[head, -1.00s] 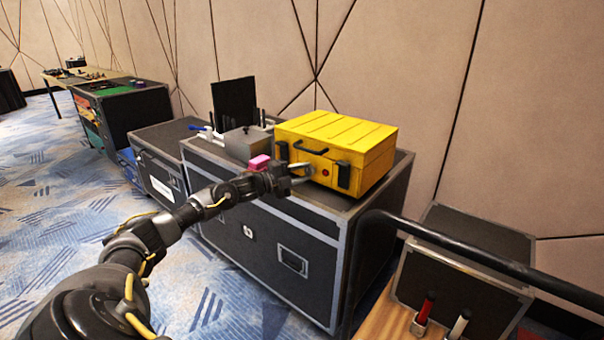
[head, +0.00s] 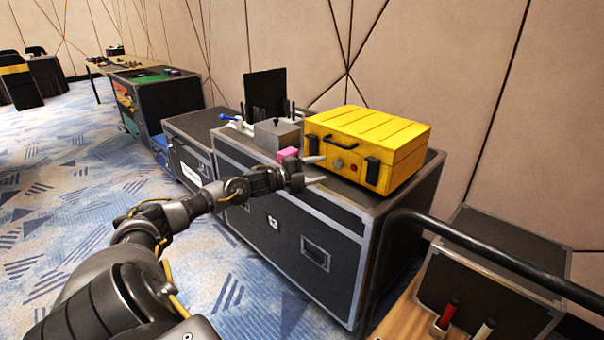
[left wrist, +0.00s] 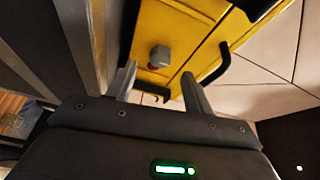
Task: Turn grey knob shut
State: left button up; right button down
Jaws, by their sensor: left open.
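The grey knob (head: 337,165) sits on the front face of the yellow box (head: 372,138), beside a small red button. My left gripper (head: 315,170) is open and empty, just in front of the box face, with its fingers pointing at the knob. In the left wrist view the grey knob (left wrist: 160,55) shows beyond and between my open fingers (left wrist: 158,74), apart from them. The red button is partly hidden behind the knob there. My right gripper is not in view.
The box stands on a black flight case (head: 290,235). A pink block (head: 288,153) and a grey box (head: 277,134) stand left of it. A black rail (head: 480,255) crosses at the right. Blue carpet lies open at the left.

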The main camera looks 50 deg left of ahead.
pick_arm(q)
jog(key=v, duration=0.6)
jog(key=shift+p, duration=0.3)
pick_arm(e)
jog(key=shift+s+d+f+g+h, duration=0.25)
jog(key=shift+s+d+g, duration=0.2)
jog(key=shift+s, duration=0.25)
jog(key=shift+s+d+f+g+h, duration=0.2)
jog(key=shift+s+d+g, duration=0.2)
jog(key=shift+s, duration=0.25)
pick_arm(q)
jog(key=shift+s, duration=0.1)
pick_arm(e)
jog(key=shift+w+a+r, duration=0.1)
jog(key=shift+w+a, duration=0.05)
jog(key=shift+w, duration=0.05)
